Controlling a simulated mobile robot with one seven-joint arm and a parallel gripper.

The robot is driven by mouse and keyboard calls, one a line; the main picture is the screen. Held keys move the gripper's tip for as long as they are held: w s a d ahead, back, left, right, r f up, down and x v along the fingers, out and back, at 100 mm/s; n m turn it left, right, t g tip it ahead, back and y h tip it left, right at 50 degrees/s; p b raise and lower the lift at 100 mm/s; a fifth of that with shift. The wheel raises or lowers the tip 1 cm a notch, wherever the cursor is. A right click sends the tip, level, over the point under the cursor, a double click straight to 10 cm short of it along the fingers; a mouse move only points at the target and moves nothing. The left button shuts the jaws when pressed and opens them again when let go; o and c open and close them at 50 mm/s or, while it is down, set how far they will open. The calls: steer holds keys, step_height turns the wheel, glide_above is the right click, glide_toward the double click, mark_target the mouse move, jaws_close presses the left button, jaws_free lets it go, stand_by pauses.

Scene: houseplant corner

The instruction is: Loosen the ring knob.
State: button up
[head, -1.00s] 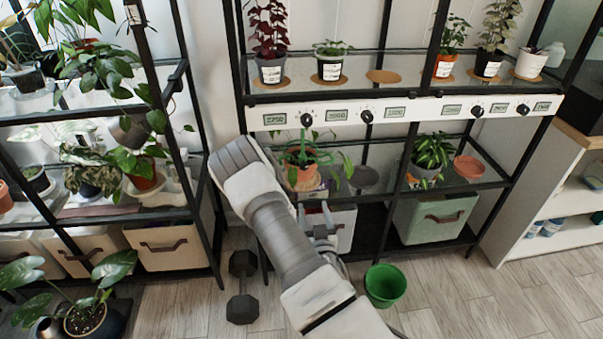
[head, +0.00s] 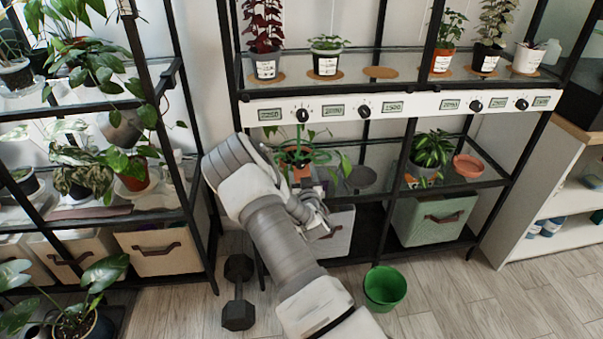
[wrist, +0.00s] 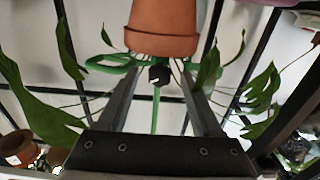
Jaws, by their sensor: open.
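The ring knob (wrist: 160,75) is a small black knob in the wrist view, which shows the scene upside down. It sits on a green plant ring (wrist: 108,66) with a green stake (wrist: 155,115), beside the rim of a terracotta pot (wrist: 163,28). My gripper (wrist: 160,68) is open, with one finger on each side of the knob. I cannot tell whether either finger touches it. In the head view the fingers are hard to make out.
Long leaves (wrist: 28,95) flank my gripper. Black rack posts (head: 398,165) and a white strip with black dials (head: 430,105) stand close by. A grey saucer (head: 360,177) is right of the pot. A green bucket (head: 384,288) and a dumbbell (head: 238,290) are on the floor.

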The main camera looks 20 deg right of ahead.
steer(key=shift+w, duration=0.1)
jaws_close()
stand_by(0.3)
